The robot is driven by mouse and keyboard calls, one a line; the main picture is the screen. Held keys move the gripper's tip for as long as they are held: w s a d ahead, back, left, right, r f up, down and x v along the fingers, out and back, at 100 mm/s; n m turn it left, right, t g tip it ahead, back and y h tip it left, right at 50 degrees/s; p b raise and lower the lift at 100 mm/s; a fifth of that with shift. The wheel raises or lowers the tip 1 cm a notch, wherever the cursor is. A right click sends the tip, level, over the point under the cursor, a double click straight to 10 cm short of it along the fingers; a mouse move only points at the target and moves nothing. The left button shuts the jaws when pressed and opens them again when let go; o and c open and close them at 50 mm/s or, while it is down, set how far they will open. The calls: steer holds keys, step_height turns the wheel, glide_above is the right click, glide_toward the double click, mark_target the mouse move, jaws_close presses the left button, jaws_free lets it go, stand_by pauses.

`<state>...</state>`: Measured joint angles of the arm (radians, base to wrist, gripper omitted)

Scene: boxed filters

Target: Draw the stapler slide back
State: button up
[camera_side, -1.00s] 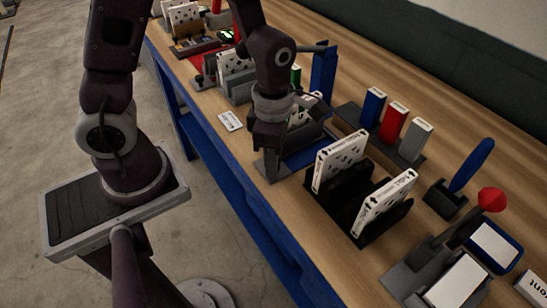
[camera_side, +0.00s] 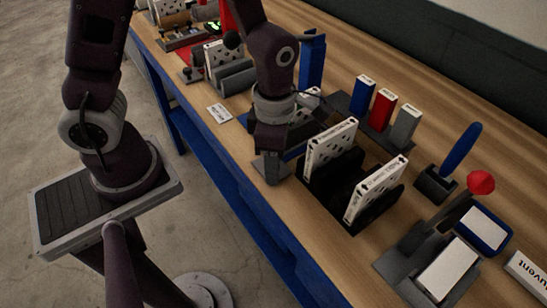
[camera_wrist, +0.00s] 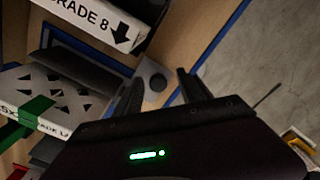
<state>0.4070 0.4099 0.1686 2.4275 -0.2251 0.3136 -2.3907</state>
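A blue upright post (camera_side: 313,62) stands behind my gripper in the side view; I take it as part of the stapler, whose lower body is mostly hidden by my arm. My gripper (camera_side: 270,172) is low at the bench's front edge, beside the black rack. In the wrist view my gripper's fingers (camera_wrist: 158,76) are apart, on either side of a grey piece with a round dark spot (camera_wrist: 154,82), probably the slide's end. I cannot tell whether they touch it. A dark body with a blue edge (camera_wrist: 80,72) lies to its left.
A black rack (camera_side: 345,182) with white patterned boxes stands right of my gripper. A "GRADE 8" box (camera_wrist: 90,18) is close in the wrist view. Blue, red (camera_side: 382,104) and grey blocks stand behind. A red-knobbed lever (camera_side: 481,183) is at right. A white label (camera_side: 219,113) lies at left.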

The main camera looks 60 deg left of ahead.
step_height(320, 180, up, 7)
steer(key=shift+r, duration=0.1)
stand_by(0.4)
steer(key=s+a+r+m+t, duration=0.2)
steer(key=s+r+m, duration=0.3)
steer(key=m, duration=0.8)
steer(key=s+a+r+m+t, duration=0.3)
steer(key=s+a+r+m, duration=0.2)
steer(key=m, duration=0.9)
step_height(320, 180, up, 3)
steer(key=shift+f+t, duration=0.1)
steer(key=shift+t, duration=0.2)
